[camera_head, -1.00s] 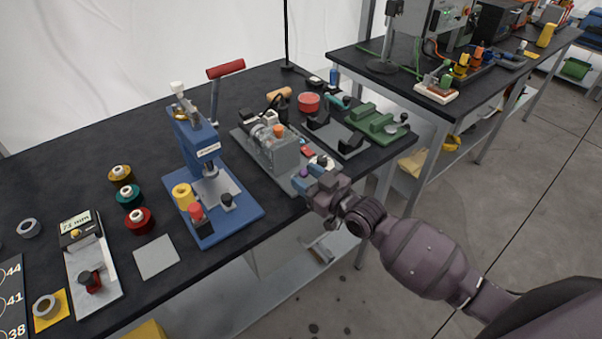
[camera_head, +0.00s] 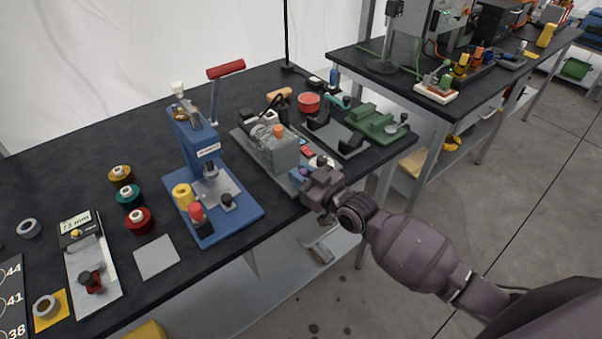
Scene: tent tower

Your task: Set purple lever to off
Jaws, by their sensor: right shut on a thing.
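The purple lever (camera_head: 304,171) shows as a small purple knob at the front right of a grey machine (camera_head: 279,153) on the black table. My right gripper (camera_head: 306,178) is at this knob, at the table's front edge, and is shut on it. The fingers and the gripper body hide most of the lever, so its exact setting cannot be made out. My left gripper is not in view.
A blue press (camera_head: 207,175) with a red handle stands left of the machine. A green vise-like tool (camera_head: 376,122) and a red round container (camera_head: 308,103) sit behind. Thread spools (camera_head: 130,196) are further left. Open floor lies at the right.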

